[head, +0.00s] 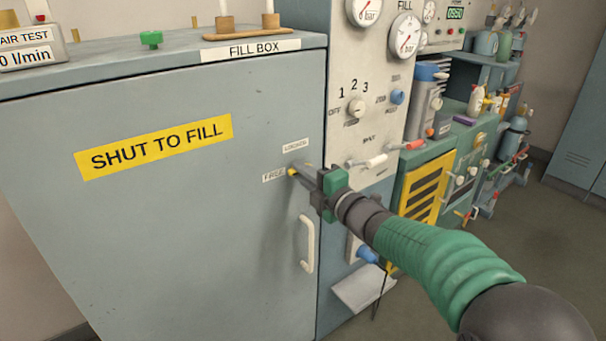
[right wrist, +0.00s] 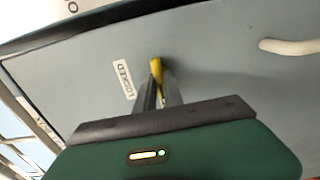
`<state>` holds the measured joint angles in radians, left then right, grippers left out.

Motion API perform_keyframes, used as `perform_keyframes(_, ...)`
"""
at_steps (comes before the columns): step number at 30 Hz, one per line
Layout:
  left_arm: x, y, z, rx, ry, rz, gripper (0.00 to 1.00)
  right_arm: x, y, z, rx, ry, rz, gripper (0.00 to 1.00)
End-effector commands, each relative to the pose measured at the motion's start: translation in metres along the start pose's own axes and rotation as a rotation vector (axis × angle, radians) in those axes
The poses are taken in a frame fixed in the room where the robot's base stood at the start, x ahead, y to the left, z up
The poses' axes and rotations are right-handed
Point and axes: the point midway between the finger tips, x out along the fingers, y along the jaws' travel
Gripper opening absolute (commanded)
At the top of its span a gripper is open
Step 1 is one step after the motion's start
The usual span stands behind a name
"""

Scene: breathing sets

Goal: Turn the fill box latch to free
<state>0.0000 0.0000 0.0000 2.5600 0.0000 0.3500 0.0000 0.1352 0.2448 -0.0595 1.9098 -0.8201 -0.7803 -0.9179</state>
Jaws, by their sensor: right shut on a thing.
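The fill box (head: 150,220) is a large grey cabinet with a shut door. Its latch shows a yellow tip (head: 292,171) beside the FREE label (head: 273,176), with the LOCKED label (head: 295,145) just above. My right gripper (head: 303,170) is at the latch and hides most of it. In the right wrist view the right fingers (right wrist: 158,92) are closed around the yellow latch (right wrist: 156,70), and the LOCKED label (right wrist: 124,80) lies to their left. My left gripper is not in view.
A white door handle (head: 308,245) is just below the latch. To the right stands a panel with gauges (head: 405,36), a selector knob (head: 355,106) and levers (head: 368,161). A wooden rack (head: 248,32) stands on the cabinet top. Open floor (head: 550,230) lies at the right.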

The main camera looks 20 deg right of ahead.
Motion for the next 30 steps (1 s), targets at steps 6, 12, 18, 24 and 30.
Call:
perform_keyframes(6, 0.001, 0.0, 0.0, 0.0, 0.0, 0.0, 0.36, 0.0, -0.004, -0.002, 0.0, 0.003, -0.008, 0.34)
perform_keyframes(12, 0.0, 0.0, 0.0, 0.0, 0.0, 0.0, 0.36, 0.0, -0.002, -0.001, 0.0, 0.002, -0.004, 0.34)
perform_keyframes(18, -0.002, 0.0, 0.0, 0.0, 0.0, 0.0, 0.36, -0.01, 0.0, -0.001, 0.001, 0.001, -0.002, 0.34)
perform_keyframes(24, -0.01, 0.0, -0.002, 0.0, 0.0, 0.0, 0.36, -0.059, 0.002, 0.0, 0.002, -0.002, -0.003, 0.34)
perform_keyframes(30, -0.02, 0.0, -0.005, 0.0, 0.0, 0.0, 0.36, -0.118, 0.001, 0.0, 0.002, -0.002, -0.003, 0.34)
